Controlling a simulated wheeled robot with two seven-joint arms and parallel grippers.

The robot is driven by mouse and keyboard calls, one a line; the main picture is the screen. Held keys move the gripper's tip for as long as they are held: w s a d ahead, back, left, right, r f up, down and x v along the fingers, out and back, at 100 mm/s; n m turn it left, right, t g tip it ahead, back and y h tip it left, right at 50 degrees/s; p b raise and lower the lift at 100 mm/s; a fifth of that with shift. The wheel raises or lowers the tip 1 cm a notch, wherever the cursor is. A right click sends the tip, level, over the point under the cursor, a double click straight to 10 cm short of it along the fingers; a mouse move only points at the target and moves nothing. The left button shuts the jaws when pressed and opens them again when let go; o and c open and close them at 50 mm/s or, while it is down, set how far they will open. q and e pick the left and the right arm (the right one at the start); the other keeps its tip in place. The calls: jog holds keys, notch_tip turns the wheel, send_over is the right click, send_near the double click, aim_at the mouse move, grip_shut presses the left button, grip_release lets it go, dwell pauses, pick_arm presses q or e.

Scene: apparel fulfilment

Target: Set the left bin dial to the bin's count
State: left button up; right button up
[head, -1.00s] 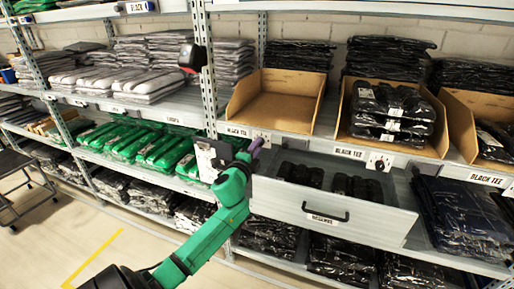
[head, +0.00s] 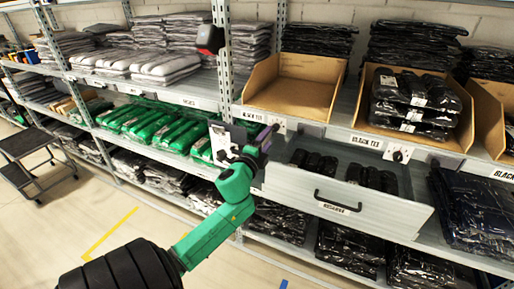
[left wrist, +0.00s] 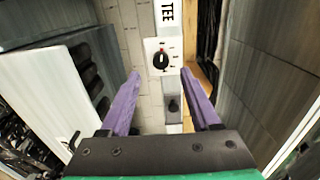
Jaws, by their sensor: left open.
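The left bin (head: 292,88) is an open cardboard bin on the shelf, and its visible floor is bare. Its dial (head: 276,124) is on the shelf edge below, beside a "BLACK TEE" label. In the left wrist view the dial (left wrist: 160,62) is a black knob with a red mark at its top edge, on a white plate; its small markings are unreadable. My left gripper (head: 268,135) is open, its purple fingers near the dial. In the wrist view the fingers (left wrist: 164,85) are apart, with the dial ahead between them, not gripped. My right gripper is out of view.
A grey drawer (head: 380,210) labelled "RESERVE" stands pulled out just below, holding black packs. A second bin (head: 455,130) with stacked black packs has its own dial (head: 399,153). A grey box with a black knob (left wrist: 173,104) sits near the left dial. A step stool (head: 35,150) is at left.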

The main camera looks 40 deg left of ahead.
pick_arm(q)
jog(key=v, duration=1)
jog(key=shift+b, duration=0.45)
jog(key=shift+w, duration=0.1)
jog(key=s+d+f+n+g+h+p, duration=0.1)
jog(key=s+f+n+g, duration=0.15)
jog(key=f, duration=0.95)
jog(key=s+d+f+n+g+h+p, duration=0.1)
jog(key=s+f+n+g, duration=0.15)
jog(key=f, duration=1.05)
jog(key=s+f+n+g+h+p, duration=0.15)
jog(key=f+g, duration=0.25)
jog(key=f, duration=0.8)
jog(key=s+d+f+n+g, duration=0.1)
jog(key=s+d+f+g, duration=0.1)
jog(key=s+f, duration=0.3)
jog(key=s+d+f+n+g+h+p, duration=0.1)
jog(key=s+d+f, duration=0.4)
jog(key=s, duration=0.7)
jog(key=s+d+f+n+g+h+p, duration=0.1)
jog(key=s+d+f+n+g, duration=0.2)
jog(key=s+f, duration=0.4)
jog(key=shift+s+d+f+g, duration=0.25)
jog(key=shift+s+d+g, duration=0.3)
jog(key=shift+s, duration=0.2)
